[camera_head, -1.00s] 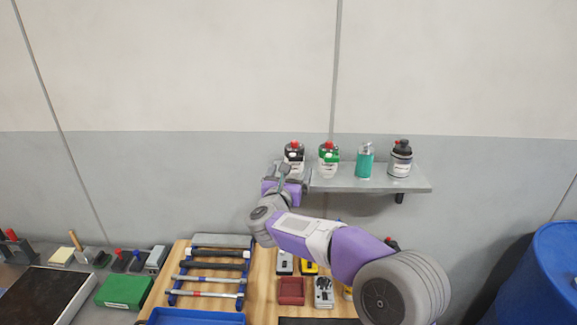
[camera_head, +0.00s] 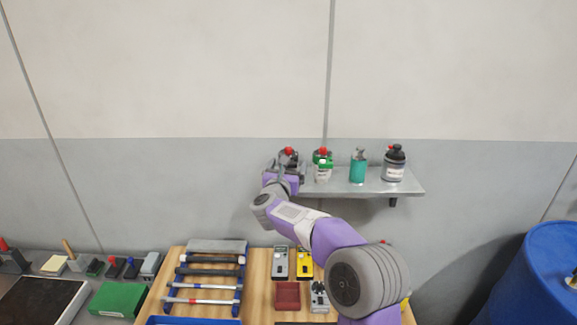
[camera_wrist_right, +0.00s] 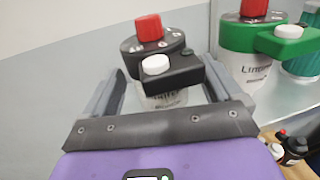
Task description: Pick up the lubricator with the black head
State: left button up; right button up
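The lubricator with the black head (camera_head: 289,154) stands upright at the left end of the wall shelf, partly hidden by my right gripper (camera_head: 284,171). In the right wrist view the lubricator (camera_wrist_right: 158,50) has a red cap, a black head with a white knob, and a clear body. The right gripper (camera_wrist_right: 164,72) is open, with one finger on each side of the body. A narrow gap seems to show beside each finger; contact is hard to tell. My left gripper is not in view.
On the grey shelf (camera_head: 340,187), a green-headed lubricator (camera_head: 323,165) stands close to the right finger. Further right are a teal can (camera_head: 358,166) and a black-capped bottle (camera_head: 394,164). A blue barrel (camera_head: 550,270) stands at right.

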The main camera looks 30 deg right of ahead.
jog(key=c, duration=1.2)
jog(key=shift+r, duration=0.15)
